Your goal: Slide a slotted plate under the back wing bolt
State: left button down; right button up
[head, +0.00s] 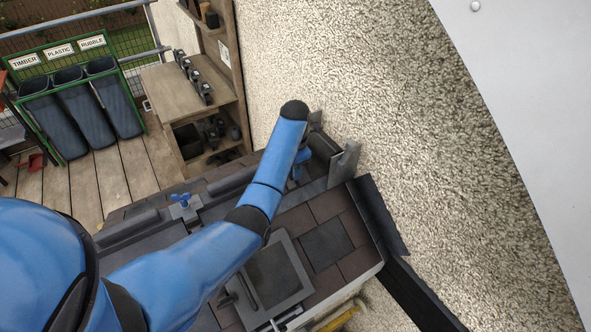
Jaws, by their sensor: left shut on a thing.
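My left arm reaches across the roof model, and its forearm hides most of the left gripper, including its fingertips. The gripper is shut, seemingly on a grey slotted plate (318,188) at the back right of the roof; no slot can be made out. A blue wing bolt (301,158), apparently the back one, shows partly behind the forearm. I cannot tell whether the plate is under it. Another blue wing bolt (183,200) stands on the dark strip left of the arm. My right gripper is not in view.
Brown roof tiles (295,222) and a grey framed panel (268,274) lie right of the arm. A pebbled wall (400,130) rises close behind. A wooden shelf unit (165,88) and labelled bins (84,110) stand at the back left. The deck between has free room.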

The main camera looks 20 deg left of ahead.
pick_arm(q)
jog(key=c, duration=1.1)
grip_release()
jog(key=shift+o, duration=0.2)
jog(key=shift+r+p, duration=0.4)
jog(key=shift+r, duration=2.6)
